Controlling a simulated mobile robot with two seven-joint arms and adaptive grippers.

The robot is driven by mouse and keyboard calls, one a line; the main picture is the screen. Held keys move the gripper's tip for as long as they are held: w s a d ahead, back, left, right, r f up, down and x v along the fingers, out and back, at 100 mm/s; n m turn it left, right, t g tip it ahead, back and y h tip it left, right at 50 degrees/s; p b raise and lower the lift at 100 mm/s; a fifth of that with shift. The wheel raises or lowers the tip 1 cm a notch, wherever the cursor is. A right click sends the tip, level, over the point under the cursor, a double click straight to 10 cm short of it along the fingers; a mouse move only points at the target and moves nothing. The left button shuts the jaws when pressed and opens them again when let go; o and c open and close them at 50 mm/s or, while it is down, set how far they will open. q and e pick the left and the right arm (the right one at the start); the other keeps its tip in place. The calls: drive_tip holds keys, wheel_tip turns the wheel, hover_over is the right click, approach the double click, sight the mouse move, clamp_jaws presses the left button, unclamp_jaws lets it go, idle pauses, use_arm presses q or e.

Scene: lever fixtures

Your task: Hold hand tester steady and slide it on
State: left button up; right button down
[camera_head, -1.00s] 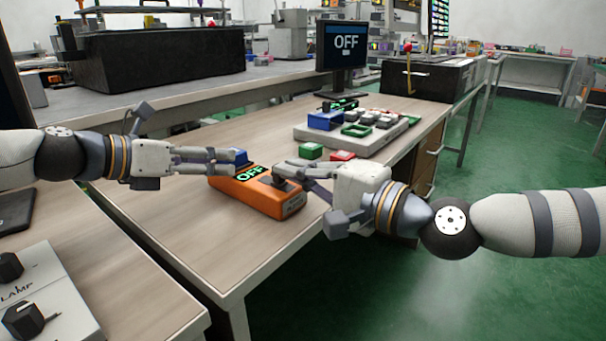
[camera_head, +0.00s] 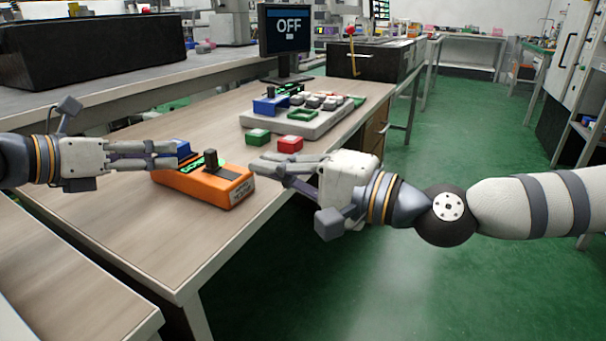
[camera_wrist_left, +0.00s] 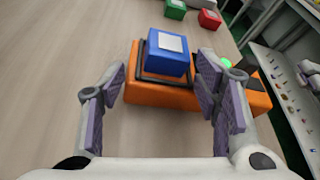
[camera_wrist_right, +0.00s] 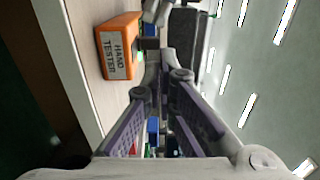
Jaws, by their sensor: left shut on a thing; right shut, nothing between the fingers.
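The orange hand tester (camera_head: 205,187) lies on the wooden bench, and its name label shows in the right wrist view (camera_wrist_right: 117,52). A blue block with a pale top (camera_wrist_left: 168,52) sits at its left end. Its black slider knob (camera_head: 211,160) stands upright near mid-body, partly covering green lettering I cannot read. My right gripper (camera_head: 262,168) is shut and empty, just right of the tester and apart from the knob.
A monitor (camera_head: 288,30) reading OFF stands behind. A green block (camera_head: 258,137) and a red block (camera_head: 290,144) lie beyond the tester, before a grey board (camera_head: 340,120) with several pieces. The bench's front left is bare.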

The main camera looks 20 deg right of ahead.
use_arm(q)
drive_tip(key=shift+s+d+f, duration=0.1)
drive_tip(key=shift+s+f, duration=0.1)
drive_tip(key=shift+f, duration=0.35)
use_arm(e)
drive_tip(key=v, duration=0.5)
drive_tip(key=shift+s+d, duration=0.2)
use_arm(q)
drive_tip(key=o, duration=1.4)
drive_tip(key=shift+c, duration=0.2)
drive_tip(key=shift+w, duration=0.1)
use_arm(e)
drive_tip(key=shift+w+f, duration=0.1)
use_arm(q)
drive_tip(key=shift+r, duration=0.1)
